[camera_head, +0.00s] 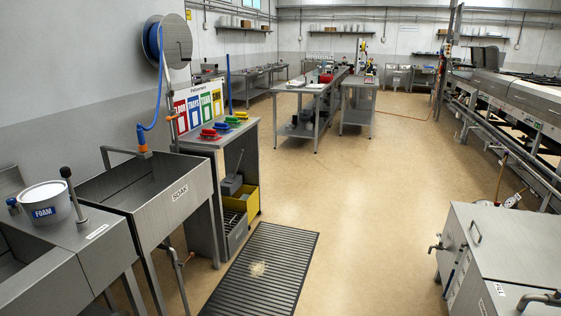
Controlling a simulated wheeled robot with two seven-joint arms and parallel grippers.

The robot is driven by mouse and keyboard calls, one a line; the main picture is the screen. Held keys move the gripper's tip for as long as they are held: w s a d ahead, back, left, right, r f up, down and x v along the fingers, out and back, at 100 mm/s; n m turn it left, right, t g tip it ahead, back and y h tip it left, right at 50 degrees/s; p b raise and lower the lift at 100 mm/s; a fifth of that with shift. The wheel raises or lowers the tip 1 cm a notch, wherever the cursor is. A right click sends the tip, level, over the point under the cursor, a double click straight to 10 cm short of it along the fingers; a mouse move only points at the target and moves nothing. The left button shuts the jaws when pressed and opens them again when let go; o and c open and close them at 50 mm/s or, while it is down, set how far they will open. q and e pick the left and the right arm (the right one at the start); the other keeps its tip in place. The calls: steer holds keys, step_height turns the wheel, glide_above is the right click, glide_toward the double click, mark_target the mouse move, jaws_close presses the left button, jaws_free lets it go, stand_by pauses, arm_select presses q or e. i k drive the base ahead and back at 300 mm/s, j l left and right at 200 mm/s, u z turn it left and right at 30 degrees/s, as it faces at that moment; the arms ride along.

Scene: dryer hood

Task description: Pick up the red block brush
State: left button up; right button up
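The red block brush (210,134) lies on top of a grey metal stand (229,139) at the left of the head view. It is at the near end of a row of small brushes. Behind it in the row are a blue brush (222,127), a green brush (232,121) and a yellow brush (241,115). Neither of my grippers is in view.
A soak sink (180,193) and a foam bucket (45,203) stand at the near left. A dark slatted mat (262,286) lies before the stand. A metal cabinet (514,234) is at the near right. The middle floor is clear.

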mark_target(206, 133)
steer(key=i+l+u, duration=0.1)
steer(key=i, duration=1.8)
